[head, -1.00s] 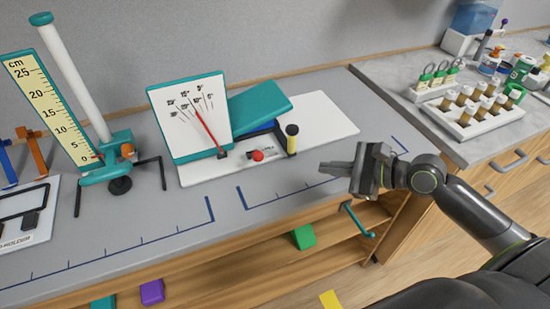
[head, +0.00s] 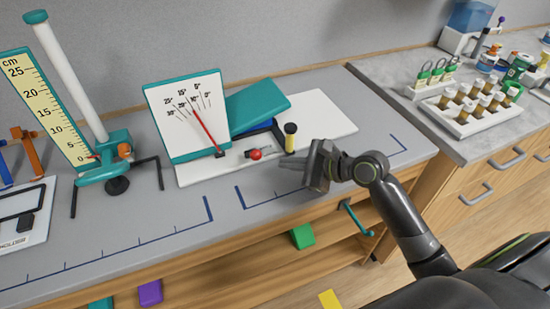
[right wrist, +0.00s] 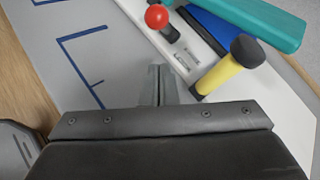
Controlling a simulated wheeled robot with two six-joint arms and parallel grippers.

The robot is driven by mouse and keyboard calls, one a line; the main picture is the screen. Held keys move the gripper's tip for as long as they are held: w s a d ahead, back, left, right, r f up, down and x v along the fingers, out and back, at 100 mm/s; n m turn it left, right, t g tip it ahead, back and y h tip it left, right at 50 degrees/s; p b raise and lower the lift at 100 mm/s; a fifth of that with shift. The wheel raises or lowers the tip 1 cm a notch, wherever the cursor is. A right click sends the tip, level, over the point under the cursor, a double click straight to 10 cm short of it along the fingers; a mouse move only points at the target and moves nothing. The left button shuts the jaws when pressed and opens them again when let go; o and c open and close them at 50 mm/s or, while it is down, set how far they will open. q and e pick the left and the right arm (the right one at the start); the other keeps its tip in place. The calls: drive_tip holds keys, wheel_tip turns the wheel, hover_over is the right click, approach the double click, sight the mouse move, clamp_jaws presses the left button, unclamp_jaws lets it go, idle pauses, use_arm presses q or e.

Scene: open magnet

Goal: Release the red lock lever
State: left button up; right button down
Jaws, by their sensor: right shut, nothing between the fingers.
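The red lock lever (head: 255,154) has a round red knob and sits on the white base plate (head: 335,118) of a teal device with an angle dial (head: 185,105). It also shows in the right wrist view (right wrist: 157,17), ahead of my fingers. A black-capped yellow handle (head: 290,138) stands to its right; in the right wrist view the yellow handle (right wrist: 222,75) is just right of the fingers. My right gripper (head: 283,162) is shut and empty, in front of the plate and a little right of the red knob. My left gripper is not in view.
A height gauge (head: 75,100) with a cm scale stands at the left on the grey bench (head: 130,230). A vial rack (head: 470,117) and padlocks (head: 435,72) are on the right counter. The bench in front of the plate is clear.

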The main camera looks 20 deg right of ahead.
sight(254, 155)
drive_tip(key=shift+w+a+r+p, duration=0.1)
drive_tip(key=shift+w+a+r, duration=0.15)
drive_tip(key=shift+a, duration=0.3)
drive_tip(key=shift+w+a+r+p, duration=0.2)
drive_tip(key=shift+w+a, duration=0.15)
drive_tip(key=shift+a, duration=0.2)
drive_tip(key=shift+w+a+r+p, duration=0.1)
drive_tip(key=shift+w+a+r, duration=0.15)
drive_tip(key=shift+a, duration=0.3)
